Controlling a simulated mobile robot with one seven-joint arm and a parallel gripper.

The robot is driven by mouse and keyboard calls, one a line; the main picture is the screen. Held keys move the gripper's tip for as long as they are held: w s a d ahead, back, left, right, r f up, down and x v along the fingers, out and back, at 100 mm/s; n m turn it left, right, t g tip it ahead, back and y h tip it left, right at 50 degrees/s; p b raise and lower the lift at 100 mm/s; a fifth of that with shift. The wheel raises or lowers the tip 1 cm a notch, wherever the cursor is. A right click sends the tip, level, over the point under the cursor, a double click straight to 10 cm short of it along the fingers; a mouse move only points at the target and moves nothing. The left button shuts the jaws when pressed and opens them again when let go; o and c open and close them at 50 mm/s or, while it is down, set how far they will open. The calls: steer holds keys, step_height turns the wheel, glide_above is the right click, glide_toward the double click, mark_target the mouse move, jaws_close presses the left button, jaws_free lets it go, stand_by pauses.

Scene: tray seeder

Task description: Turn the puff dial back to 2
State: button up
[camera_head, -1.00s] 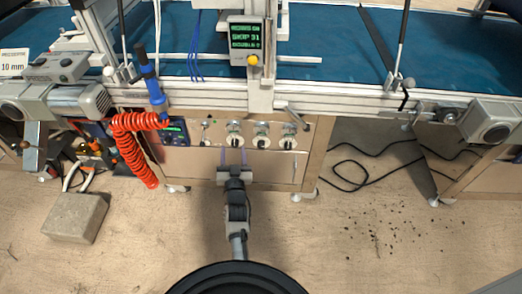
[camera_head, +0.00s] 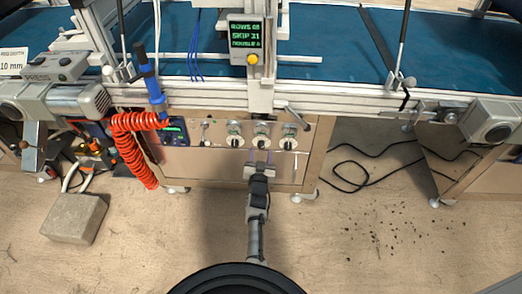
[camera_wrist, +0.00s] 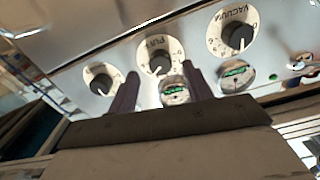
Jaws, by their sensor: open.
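The puff dial (camera_wrist: 160,60) is a dark knob on a white round scale, the middle of three dials in the wrist view. In the head view it appears to be the middle dial (camera_head: 261,139) on the front panel. I cannot read its setting for sure. My gripper (camera_wrist: 161,82) is open, its two dark fingers apart and pointing at the panel, one to each side below the puff dial. Nothing is between the fingertips; they look short of the knob. In the head view my gripper (camera_head: 260,157) is just below the middle dial.
The vacuum dial (camera_wrist: 237,36) is right of the puff dial in the wrist view, and another dial (camera_wrist: 99,79) is left. Small gauges (camera_wrist: 175,92) sit close by. A red coiled hose (camera_head: 130,150) hangs left of the panel. A display (camera_head: 246,36) stands above. Cables (camera_head: 360,172) lie right.

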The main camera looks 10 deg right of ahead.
mark_target(261, 145)
steer(key=shift+x, duration=1.45)
steer(key=c, duration=1)
steer(key=shift+o, duration=0.2)
